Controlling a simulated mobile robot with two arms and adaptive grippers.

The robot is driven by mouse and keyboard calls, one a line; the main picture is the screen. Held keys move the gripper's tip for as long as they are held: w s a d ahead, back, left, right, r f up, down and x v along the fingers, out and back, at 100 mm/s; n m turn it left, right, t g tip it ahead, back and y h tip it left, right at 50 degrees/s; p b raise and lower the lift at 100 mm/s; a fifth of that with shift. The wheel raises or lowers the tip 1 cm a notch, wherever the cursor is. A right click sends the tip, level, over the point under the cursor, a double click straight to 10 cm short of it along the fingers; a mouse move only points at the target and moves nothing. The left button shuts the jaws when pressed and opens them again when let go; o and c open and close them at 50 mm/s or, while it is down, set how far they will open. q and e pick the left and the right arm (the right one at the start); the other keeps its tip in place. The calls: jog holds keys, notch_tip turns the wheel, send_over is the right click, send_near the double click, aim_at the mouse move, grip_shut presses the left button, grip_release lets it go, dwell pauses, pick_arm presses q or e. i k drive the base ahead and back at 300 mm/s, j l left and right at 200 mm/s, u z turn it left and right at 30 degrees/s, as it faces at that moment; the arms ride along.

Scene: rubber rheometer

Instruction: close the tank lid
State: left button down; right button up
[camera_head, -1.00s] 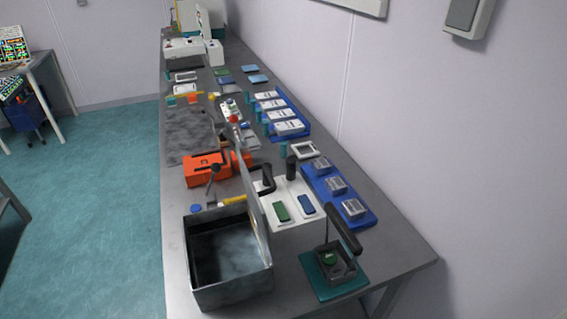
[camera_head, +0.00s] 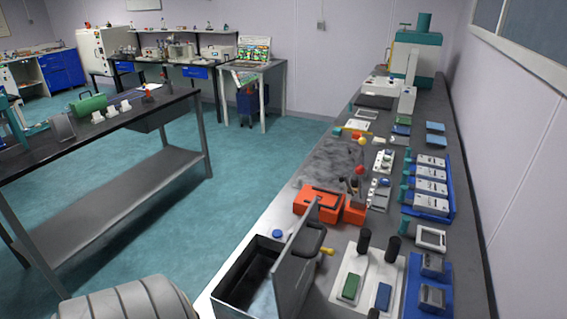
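The tank (camera_head: 235,278) is an open-topped grey metal box at the near left end of the long bench, cut off by the bottom edge of the view. Its lid (camera_head: 297,262) is a flat grey plate standing upright along the tank's right side, open. The inside of the tank is partly visible and dark. Neither gripper is in view. A grey rounded link at the bottom left appears to be part of my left arm.
An orange-red box (camera_head: 318,203) sits behind the tank. A white board (camera_head: 350,265) with green and blue blocks lies right of the lid. Blue trays (camera_head: 452,207) line the wall side. A second black-topped bench (camera_head: 85,125) stands left, across open floor.

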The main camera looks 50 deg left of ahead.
aim_at(289, 274)
jog(key=u, duration=1.4)
